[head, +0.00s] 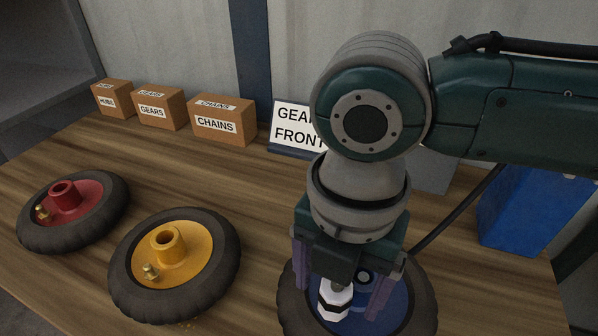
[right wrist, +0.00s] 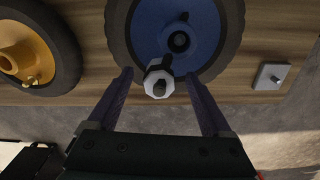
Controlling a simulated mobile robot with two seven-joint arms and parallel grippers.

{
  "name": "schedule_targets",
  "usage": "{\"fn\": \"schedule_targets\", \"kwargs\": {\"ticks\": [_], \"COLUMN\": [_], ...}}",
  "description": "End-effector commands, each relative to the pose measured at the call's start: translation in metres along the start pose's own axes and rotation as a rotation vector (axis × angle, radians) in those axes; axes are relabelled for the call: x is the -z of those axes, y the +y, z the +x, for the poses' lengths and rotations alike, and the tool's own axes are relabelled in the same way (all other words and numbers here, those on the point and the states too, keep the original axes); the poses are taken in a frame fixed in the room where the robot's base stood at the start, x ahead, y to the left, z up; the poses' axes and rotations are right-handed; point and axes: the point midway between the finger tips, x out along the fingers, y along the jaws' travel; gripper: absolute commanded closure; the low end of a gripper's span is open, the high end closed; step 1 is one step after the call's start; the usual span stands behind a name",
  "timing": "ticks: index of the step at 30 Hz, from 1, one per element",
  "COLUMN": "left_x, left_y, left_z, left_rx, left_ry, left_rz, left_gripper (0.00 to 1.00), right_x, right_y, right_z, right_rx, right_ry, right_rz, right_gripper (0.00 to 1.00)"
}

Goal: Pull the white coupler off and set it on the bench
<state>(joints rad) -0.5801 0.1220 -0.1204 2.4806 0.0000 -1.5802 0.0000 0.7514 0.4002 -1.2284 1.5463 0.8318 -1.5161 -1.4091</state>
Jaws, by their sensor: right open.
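The white coupler (head: 333,301), with a dark band, stands at the near side of the blue hub (head: 391,317) of the right-hand wheel. In the right wrist view the coupler (right wrist: 158,80) shows end-on as a white faceted ring with a dark middle, over the blue hub's rim (right wrist: 172,18). What it sits on is hidden. My right gripper (head: 342,297) is open above the wheel, one finger on each side of the coupler. In the right wrist view my right gripper (right wrist: 158,78) shows gaps between both fingers and the coupler. My left gripper is out of view.
The wooden bench (head: 250,180) also holds a yellow-hub wheel (head: 195,260) and a red-hub wheel (head: 95,195). Labelled boxes (head: 222,118), a sign (head: 293,127) and a blue bin (head: 530,208) stand behind. A grey plate (right wrist: 271,77) lies near the bench edge.

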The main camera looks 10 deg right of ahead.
Motion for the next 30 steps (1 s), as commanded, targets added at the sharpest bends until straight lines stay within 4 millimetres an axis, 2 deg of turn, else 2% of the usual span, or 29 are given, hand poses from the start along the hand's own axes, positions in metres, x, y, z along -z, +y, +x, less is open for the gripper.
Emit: {"fn": "schedule_targets", "kwargs": {"ticks": [5,27,30], "left_x": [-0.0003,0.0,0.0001], "left_y": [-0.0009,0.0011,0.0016], "left_z": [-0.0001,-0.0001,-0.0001], "left_rx": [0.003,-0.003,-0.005], "left_ry": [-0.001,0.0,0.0], "left_rz": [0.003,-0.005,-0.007], "left_gripper": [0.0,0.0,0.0], "right_x": [0.0002,0.0,0.0], "right_y": [0.0001,0.0,-0.0001], "right_z": [-0.0002,-0.0006,-0.0006], "right_rx": [0.0,0.0,0.0], "right_ry": [0.0,0.0,0.0], "right_rz": [0.0,0.0,0.0], "right_gripper": [0.17,1.0,1.0]}}
